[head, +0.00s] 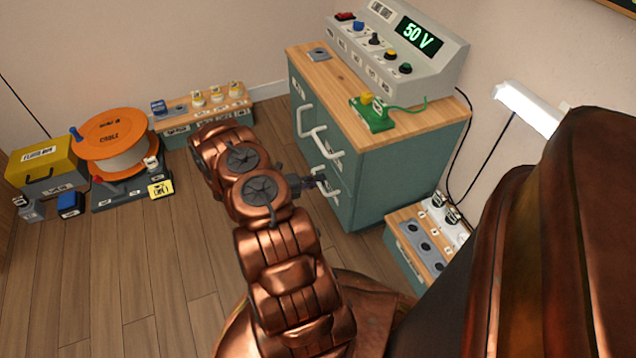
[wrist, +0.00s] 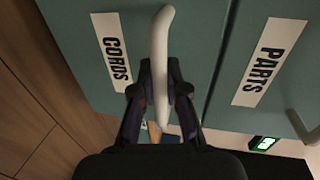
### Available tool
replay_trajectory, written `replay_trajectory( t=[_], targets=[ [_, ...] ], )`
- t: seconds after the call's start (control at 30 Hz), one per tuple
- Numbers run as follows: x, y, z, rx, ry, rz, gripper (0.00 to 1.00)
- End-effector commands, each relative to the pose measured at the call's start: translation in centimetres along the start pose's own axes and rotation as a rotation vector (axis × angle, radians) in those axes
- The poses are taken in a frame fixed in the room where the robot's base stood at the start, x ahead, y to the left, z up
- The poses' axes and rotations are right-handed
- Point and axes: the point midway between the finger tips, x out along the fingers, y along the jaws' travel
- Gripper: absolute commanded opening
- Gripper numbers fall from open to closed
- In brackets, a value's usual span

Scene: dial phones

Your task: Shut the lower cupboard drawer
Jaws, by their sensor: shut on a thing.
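The green cupboard (head: 395,165) with a wooden top stands right of centre in the head view. In the wrist view, the drawer front labelled CORDS (wrist: 84,60) has a pale bar handle (wrist: 161,45). Another front labelled PARTS (wrist: 270,65) is beside it, across a narrow dark gap. My gripper (head: 318,182) is at the lower handle in the head view. In the wrist view its dark fingers (wrist: 160,90) are closed around the pale handle. My arm hides part of the cupboard front. I cannot tell how far the drawer stands out.
A power unit (head: 395,45) reading 50 V and a green block (head: 372,115) are on the cupboard top. An orange cable reel (head: 110,135) and a yellow case (head: 45,165) are at the left. A low box (head: 420,240) is to the right. The wooden floor at lower left is clear.

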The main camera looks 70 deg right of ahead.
Motion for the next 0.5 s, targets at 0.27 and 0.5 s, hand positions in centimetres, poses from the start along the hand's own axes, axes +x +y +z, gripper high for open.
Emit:
replay_trajectory(
  t=[0.27,0.5],
  targets=[
    [0.03,-0.01,0.31,-0.002,-0.015,0.000,0.00],
    [0.00,-0.01,0.33,-0.002,-0.016,0.000,0.31]
  ],
)
